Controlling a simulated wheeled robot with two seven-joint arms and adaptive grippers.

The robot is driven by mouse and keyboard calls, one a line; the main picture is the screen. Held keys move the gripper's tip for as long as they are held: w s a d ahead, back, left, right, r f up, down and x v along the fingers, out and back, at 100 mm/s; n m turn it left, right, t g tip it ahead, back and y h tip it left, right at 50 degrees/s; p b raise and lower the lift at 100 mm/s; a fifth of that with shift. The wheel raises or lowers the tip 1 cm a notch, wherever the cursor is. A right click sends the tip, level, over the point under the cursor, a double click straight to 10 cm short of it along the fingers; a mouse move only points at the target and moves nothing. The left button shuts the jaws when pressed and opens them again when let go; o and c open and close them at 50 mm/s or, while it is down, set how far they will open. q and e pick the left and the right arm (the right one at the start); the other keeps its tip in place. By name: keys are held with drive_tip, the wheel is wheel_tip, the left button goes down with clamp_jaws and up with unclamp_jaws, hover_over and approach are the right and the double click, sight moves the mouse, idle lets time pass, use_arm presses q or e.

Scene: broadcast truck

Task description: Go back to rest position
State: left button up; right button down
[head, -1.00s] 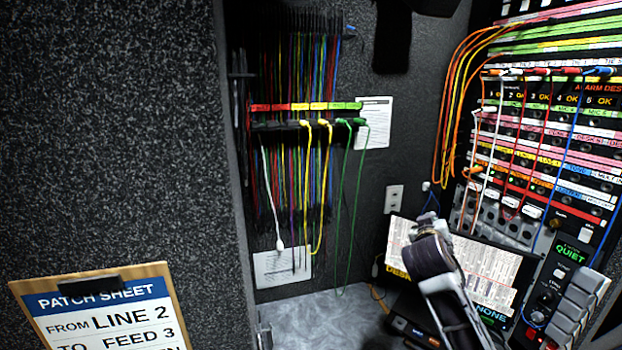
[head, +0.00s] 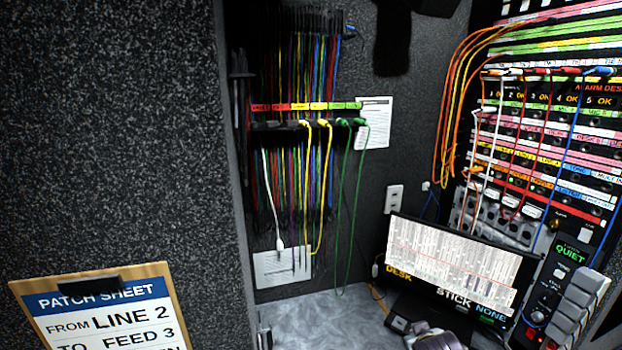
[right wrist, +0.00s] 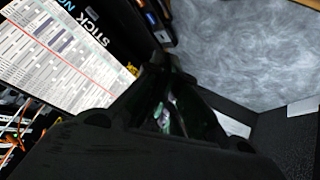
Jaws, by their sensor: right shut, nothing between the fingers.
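My right gripper (right wrist: 165,95) fills the lower middle of the right wrist view as a dark shape. Its fingers are together and nothing shows between them. In the head view only a small grey part of my right arm shows at the bottom edge, below the monitor (head: 455,262); the gripper itself is out of that view. The monitor screen also shows at the left of the right wrist view (right wrist: 62,50). My left gripper is in neither view.
A patch sheet clipboard (head: 100,308) stands at lower left. Hanging cables (head: 300,190) line the back wall above a grey counter (head: 320,318). A patch bay rack (head: 560,150) with plugged cords rises at right. The counter shows clear room at left of the monitor.

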drive_tip(key=shift+s+a+f+g+y, duration=0.95)
drive_tip(key=shift+s+f, duration=1.55)
drive_tip(key=shift+s, duration=2.25)
drive_tip(key=shift+s+a+f+g+y, duration=0.55)
drive_tip(key=shift+s+a+f+g, duration=1.4)
drive_tip(key=shift+s, duration=2.8)
wheel_tip(320, 180, down, 34)
drive_tip(key=s+d+r, duration=0.1)
drive_tip(key=s, duration=0.1)
drive_tip(key=s+d+f, duration=0.2)
drive_tip(key=s+f, duration=0.8)
drive_tip(key=s, duration=0.1)
drive_tip(key=s+d+f+n+g, duration=0.1)
drive_tip(key=s+d+f, duration=0.1)
drive_tip(key=s+f, duration=0.9)
drive_tip(key=shift+s+d+g, duration=0.25)
drive_tip(key=shift+s+g, duration=0.05)
drive_tip(key=shift+s, duration=0.15)
drive_tip(key=shift+s, duration=0.1)
